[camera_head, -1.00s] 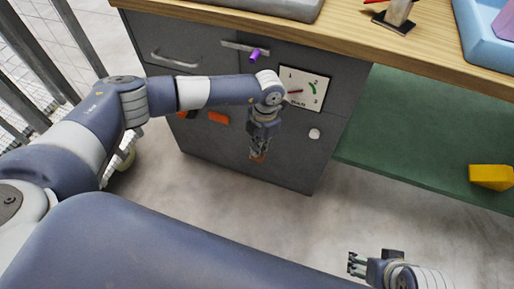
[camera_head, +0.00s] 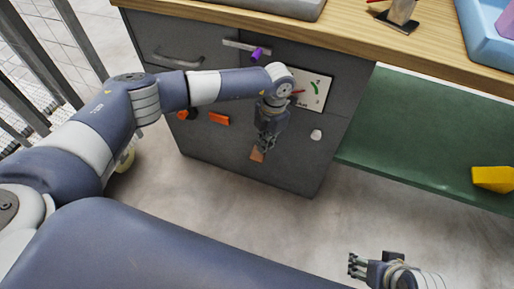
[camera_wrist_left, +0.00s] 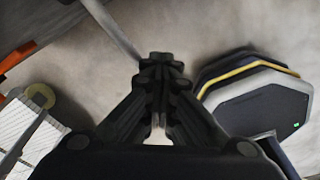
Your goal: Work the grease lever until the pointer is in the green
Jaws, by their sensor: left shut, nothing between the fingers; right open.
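The gauge (camera_head: 319,97) is a white plate on the grey cabinet front, with a green arc on its right side. Its red pointer (camera_head: 298,91) is mostly hidden behind my left wrist, so I cannot read it exactly. My left gripper (camera_head: 265,146) is shut and empty, pointing down in front of the cabinet. A small orange-brown piece (camera_head: 257,155) shows just below its fingertips; I cannot tell whether they touch. A grey bar (camera_wrist_left: 115,30) runs toward the shut fingers in the left wrist view. I cannot tell which part is the grease lever. My right gripper (camera_head: 354,266) is open and empty.
The cabinet front (camera_head: 215,150) carries a purple knob (camera_head: 257,54), an orange block (camera_head: 219,118), a white knob (camera_head: 316,134) and bar handles. A wooden worktop (camera_head: 350,27) overhangs it. A yellow block (camera_head: 492,179) lies on the green shelf (camera_head: 420,150). The floor in front is clear.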

